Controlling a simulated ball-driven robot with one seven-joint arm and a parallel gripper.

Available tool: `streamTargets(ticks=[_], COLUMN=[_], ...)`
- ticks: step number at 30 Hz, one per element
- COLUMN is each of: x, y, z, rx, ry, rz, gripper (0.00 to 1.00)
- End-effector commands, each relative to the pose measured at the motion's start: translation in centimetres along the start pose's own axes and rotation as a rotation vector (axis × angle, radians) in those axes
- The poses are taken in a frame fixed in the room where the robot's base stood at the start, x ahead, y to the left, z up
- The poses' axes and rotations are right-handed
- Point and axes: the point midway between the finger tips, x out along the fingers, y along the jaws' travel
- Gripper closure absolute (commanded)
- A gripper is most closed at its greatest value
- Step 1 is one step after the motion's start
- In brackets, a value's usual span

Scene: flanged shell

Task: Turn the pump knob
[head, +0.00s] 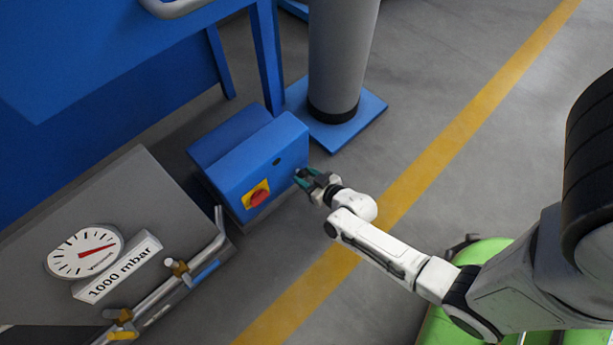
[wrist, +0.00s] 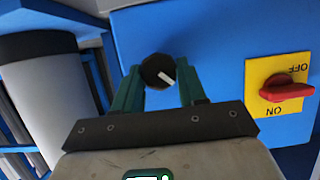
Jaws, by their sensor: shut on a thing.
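The pump knob (wrist: 158,72) is a small round black knob with a white pointer mark, on the front of the blue box (head: 252,160). In the wrist view it sits between the two green fingertips of my gripper (wrist: 157,88). The gripper is shut on it, and the white mark slants down to the right. In the head view my gripper (head: 304,179) is at the right part of the box's front, and the fingers hide the knob there.
A red switch (wrist: 287,88) on a yellow ON/OFF plate is on the same face; it also shows in the head view (head: 258,197). A gauge (head: 85,251) labelled 1000 mbar and pipes with yellow valves stand left. A grey column (head: 338,60) stands behind.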

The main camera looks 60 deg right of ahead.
Motion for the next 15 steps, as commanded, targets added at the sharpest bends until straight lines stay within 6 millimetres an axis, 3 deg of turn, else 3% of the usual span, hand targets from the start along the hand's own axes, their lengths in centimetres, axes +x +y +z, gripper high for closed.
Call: streamTargets(ticks=[15], x=[-0.19], y=[-0.04], z=[-0.41], rx=[-0.113], ry=[-0.002], rz=[0.052], gripper=[0.89])
